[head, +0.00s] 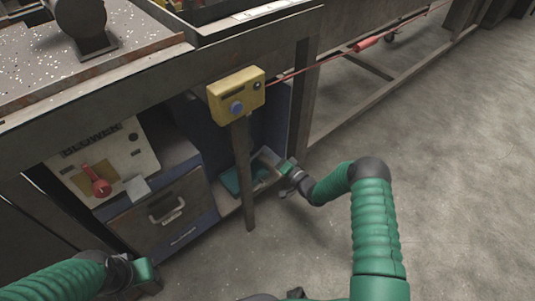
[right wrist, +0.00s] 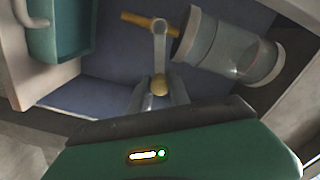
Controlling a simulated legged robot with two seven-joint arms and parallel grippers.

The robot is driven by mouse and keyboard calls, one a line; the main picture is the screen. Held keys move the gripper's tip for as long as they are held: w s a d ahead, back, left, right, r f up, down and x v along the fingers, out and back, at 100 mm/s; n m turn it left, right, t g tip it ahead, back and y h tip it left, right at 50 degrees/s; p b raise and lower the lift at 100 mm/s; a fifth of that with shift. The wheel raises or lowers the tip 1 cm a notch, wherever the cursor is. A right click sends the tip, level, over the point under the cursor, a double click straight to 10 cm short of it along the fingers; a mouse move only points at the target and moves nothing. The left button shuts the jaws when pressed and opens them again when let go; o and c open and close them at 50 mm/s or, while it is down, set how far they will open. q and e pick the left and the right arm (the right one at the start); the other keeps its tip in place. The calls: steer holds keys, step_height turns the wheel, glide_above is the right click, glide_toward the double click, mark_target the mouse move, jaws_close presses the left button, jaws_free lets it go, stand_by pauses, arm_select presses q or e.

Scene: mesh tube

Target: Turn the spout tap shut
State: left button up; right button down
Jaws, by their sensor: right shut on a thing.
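The spout tap shows in the right wrist view as a grey lever (right wrist: 160,50) with a brass knob (right wrist: 159,84) at its lower end. A brass-coloured rod (right wrist: 140,18) meets the lever's top, beside a clear and grey cylinder (right wrist: 225,50). My right gripper (right wrist: 159,92) has its two fingers closed around the knob end of the lever. In the head view my right gripper (head: 284,170) reaches into the low bay under the bench; the tap is too small to make out there. My left gripper (head: 147,274) is at the lower left, its fingers not clear.
A teal container (head: 233,180) sits in the bay and also shows in the right wrist view (right wrist: 60,25). A yellow box (head: 236,95) with a blue button stands on a post (head: 243,170) left of my right gripper. A blower panel (head: 105,163) is at left. Floor (head: 440,170) at right is clear.

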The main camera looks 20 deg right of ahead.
steer(key=shift+d+f+m+b, duration=0.2)
steer(key=shift+f+m+b, duration=0.3)
steer(key=shift+m, duration=0.45)
steer(key=shift+d+f+m+b, duration=0.15)
steer(key=shift+f+m+b, duration=0.1)
steer(key=shift+f+m, duration=0.6)
steer(key=shift+r, duration=0.1)
steer(key=c, duration=1.2)
jaws_free()
steer(key=shift+c, duration=0.2)
steer(key=p+v, duration=0.6)
steer(key=v, duration=1)
steer(key=shift+s+p, duration=0.35)
steer(key=shift+d, duration=0.1)
